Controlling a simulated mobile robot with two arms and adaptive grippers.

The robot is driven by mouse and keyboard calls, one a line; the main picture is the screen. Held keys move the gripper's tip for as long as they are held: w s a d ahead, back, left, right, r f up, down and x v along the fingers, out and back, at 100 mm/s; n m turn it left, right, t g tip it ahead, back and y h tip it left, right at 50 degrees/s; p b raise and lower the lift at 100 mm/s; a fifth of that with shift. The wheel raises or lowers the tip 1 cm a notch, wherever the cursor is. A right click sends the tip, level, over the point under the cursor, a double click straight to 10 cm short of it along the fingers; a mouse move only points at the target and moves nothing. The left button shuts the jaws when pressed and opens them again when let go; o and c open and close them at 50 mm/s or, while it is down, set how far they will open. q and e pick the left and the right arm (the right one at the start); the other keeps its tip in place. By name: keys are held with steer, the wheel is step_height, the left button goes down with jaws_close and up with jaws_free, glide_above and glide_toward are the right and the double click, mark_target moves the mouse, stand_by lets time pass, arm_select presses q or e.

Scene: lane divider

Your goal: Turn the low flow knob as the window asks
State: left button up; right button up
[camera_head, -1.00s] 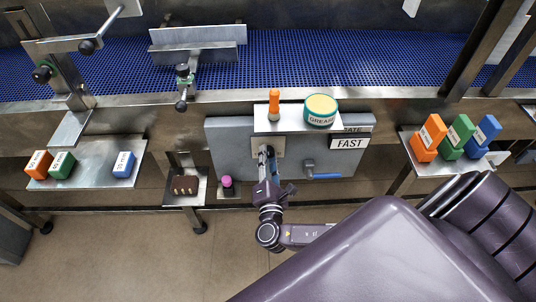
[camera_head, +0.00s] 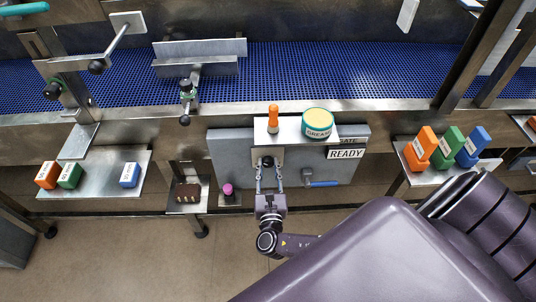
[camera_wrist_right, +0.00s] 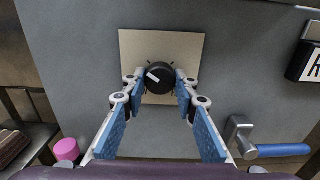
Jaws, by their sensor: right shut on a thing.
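The low black knob (camera_wrist_right: 159,77) has a white pointer aimed up and left, on a pale plate on the grey panel. It also shows in the head view (camera_head: 267,163), under the small shelf. My right gripper (camera_wrist_right: 161,88) reaches the knob from the front, with one blue-padded finger on each side, and is shut on it. In the head view the right gripper (camera_head: 268,172) comes up from below. The window (camera_head: 346,153) on the panel's right reads READY. My left gripper is not in view.
A blue-handled lever (camera_head: 321,184) sits right of the knob. A magenta button (camera_head: 228,189) is at lower left. The shelf above bears an orange bottle (camera_head: 273,118) and a grease tin (camera_head: 317,122). Coloured blocks stand on side trays. The blue conveyor (camera_head: 340,70) runs behind.

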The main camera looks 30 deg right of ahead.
steer(key=shift+n+p, duration=0.9)
steer(key=shift+n, duration=1.4)
steer(key=o, duration=1.1)
steer(key=shift+o, duration=0.2)
steer(key=shift+s, duration=0.1)
steer(key=v, duration=1.2)
steer(key=shift+d, duration=0.1)
